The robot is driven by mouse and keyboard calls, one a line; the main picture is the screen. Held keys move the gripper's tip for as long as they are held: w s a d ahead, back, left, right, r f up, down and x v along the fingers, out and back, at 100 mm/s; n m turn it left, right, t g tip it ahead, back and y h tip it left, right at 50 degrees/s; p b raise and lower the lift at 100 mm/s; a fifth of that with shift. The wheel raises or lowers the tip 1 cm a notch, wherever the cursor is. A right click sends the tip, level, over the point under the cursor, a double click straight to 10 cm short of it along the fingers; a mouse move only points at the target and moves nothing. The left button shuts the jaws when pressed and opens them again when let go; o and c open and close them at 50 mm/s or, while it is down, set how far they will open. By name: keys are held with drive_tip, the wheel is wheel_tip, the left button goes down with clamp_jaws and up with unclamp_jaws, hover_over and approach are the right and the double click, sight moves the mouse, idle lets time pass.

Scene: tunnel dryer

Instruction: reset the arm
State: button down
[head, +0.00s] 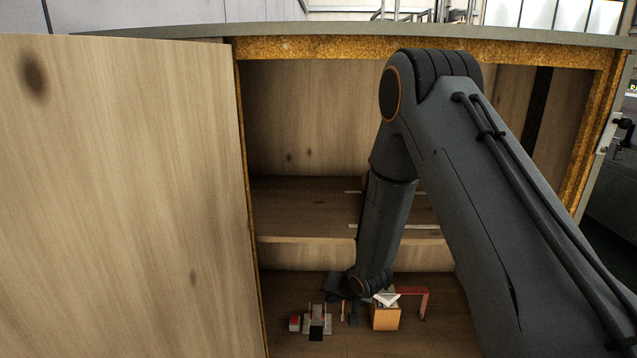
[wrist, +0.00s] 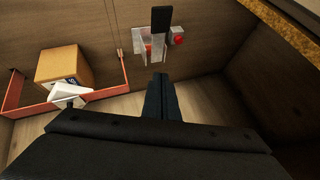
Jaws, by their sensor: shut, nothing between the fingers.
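My arm reaches into an open wooden cabinet (head: 300,130) and bends down past its shelf (head: 300,222) into the lower compartment. My gripper (wrist: 159,76) shows in the wrist view with its dark fingers together and nothing between them. In the head view the arm's end is low in the compartment, left of an orange-brown box (head: 385,318); the fingertips are hard to make out there. In the wrist view the fingers point toward a metal fixture with a black handle (wrist: 161,20), apparently without touching it.
A red button (wrist: 178,40) sits beside the fixture. The box (wrist: 65,68) stands inside a red rail (wrist: 112,88), with a white object (wrist: 70,91) close by. A wooden door (head: 120,190) stands open on the left. The shelf and cabinet frame (head: 590,130) surround my arm.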

drive_tip(key=s+d+r+g+h, duration=0.2)
drive_tip(key=s+d+r+h, duration=0.1)
drive_tip(key=s+d+r, duration=0.9)
drive_tip(key=s+d+r+n+g, duration=0.1)
drive_tip(key=s+r, duration=0.3)
drive_tip(key=s, duration=0.5)
drive_tip(key=s+d+r+n+g, duration=0.1)
drive_tip(key=s+d+r+g, duration=0.1)
drive_tip(key=s, duration=0.8)
wheel_tip(320, 180, up, 3)
drive_tip(key=shift+d+f+g+h, duration=0.1)
drive_tip(key=shift+d+g+h, duration=0.15)
drive_tip(key=shift+g, duration=0.55)
drive_tip(key=shift+w, duration=0.1)
